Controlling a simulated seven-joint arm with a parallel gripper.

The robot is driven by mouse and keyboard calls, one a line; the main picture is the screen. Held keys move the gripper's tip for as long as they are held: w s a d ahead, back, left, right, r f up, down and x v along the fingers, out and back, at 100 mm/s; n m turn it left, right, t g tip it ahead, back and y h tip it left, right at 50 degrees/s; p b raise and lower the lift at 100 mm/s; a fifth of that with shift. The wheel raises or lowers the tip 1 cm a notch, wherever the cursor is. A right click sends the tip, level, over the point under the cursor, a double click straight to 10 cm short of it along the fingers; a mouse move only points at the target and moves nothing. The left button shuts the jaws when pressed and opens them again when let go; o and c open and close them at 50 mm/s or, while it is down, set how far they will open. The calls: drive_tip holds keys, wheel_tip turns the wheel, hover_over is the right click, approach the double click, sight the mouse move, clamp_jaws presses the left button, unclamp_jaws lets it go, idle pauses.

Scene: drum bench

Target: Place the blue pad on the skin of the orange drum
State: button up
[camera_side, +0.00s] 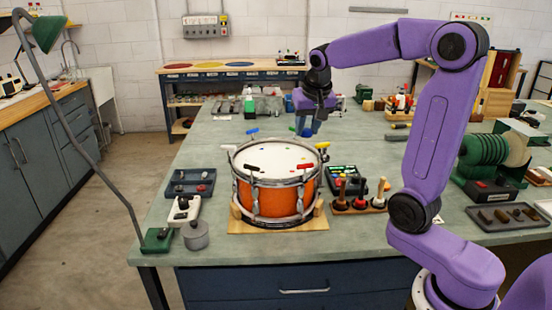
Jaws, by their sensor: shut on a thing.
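The orange drum (272,199) stands upright on a wooden base on the bench, with its pale skin (272,158) facing up. A few small coloured marks or bits show on the skin; they are too small to make out. My gripper (308,122) is above and behind the drum's right rear rim, pointing down. It is shut on a small blue thing, which looks like the blue pad (306,132), held apart from the skin. The fingertips are small and dark, so the exact grip is hard to see.
Keys with coloured handles stand around the drum's rim, such as a yellow one (322,146). A dark tray (190,183) and a grey pot (195,236) are left. A rack of wooden-handled tools (358,205) stands right.

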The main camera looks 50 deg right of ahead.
drive_tip(key=w+d+f, duration=0.2)
drive_tip(key=w+f, duration=0.2)
drive_tip(key=w, duration=0.4)
hover_over(275, 159)
drive_tip(key=s, duration=0.1)
drive_tip(key=f, duration=0.5)
drive_tip(key=shift+s+a+f, duration=0.2)
drive_tip(key=shift+a+f, duration=0.05)
drive_tip(key=shift+a, duration=0.05)
drive_tip(key=shift+w+f, duration=0.15)
drive_tip(key=shift+f, duration=1.55)
drive_tip(key=shift+f, duration=0.1)
drive_tip(key=o, duration=1)
